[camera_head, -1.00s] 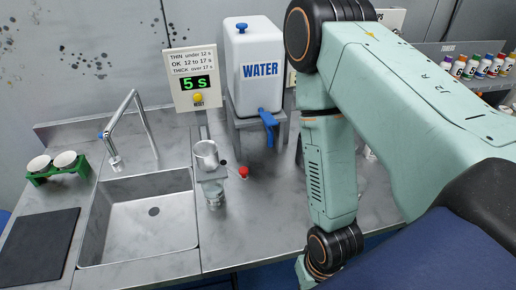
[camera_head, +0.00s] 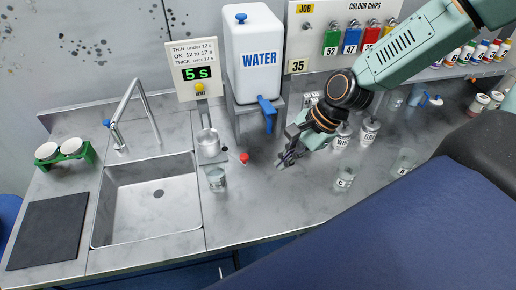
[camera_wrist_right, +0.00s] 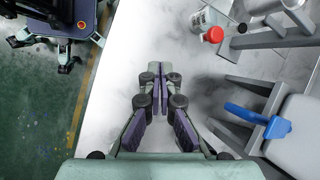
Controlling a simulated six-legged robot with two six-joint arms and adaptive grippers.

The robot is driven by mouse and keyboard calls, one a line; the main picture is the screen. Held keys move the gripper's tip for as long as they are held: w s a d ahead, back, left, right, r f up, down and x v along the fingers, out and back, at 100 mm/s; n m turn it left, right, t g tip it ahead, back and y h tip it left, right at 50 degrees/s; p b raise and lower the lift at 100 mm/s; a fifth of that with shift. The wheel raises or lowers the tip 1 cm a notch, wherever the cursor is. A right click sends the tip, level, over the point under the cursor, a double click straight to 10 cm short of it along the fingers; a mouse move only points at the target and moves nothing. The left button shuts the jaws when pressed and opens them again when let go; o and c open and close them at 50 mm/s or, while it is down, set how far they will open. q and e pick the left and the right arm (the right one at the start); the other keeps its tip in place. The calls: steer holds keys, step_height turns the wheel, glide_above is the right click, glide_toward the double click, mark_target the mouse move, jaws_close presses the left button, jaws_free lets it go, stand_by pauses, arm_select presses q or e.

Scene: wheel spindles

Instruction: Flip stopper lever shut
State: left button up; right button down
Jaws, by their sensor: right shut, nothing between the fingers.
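The stopper lever shows by its red knob (camera_head: 244,157), which sticks out to the right of the metal cup (camera_head: 207,138) on its stand. The red knob (camera_wrist_right: 213,34) also shows in the right wrist view, at upper right. A clear beaker (camera_head: 215,178) stands below the cup. My right gripper (camera_head: 281,164) is shut and empty, low over the counter to the right of the knob and apart from it. Its closed fingertips (camera_wrist_right: 160,80) show in the middle of the wrist view. My left gripper is not in view.
A white water tank (camera_head: 255,85) with a blue tap (camera_head: 267,112) stands behind the gripper. A timer (camera_head: 192,73) reads 5 s. Labelled cups, such as cup C (camera_head: 345,178), stand to the right. The sink (camera_head: 150,205) is at left. The counter in front is clear.

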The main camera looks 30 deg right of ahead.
steer(key=w+d+r+m+y, duration=0.2)
steer(key=d+r+m, duration=0.4)
steer(key=r, duration=0.1)
steer(key=shift+w+m+t, duration=0.3)
steer(key=shift+w, duration=0.1)
steer(key=shift+d, duration=0.1)
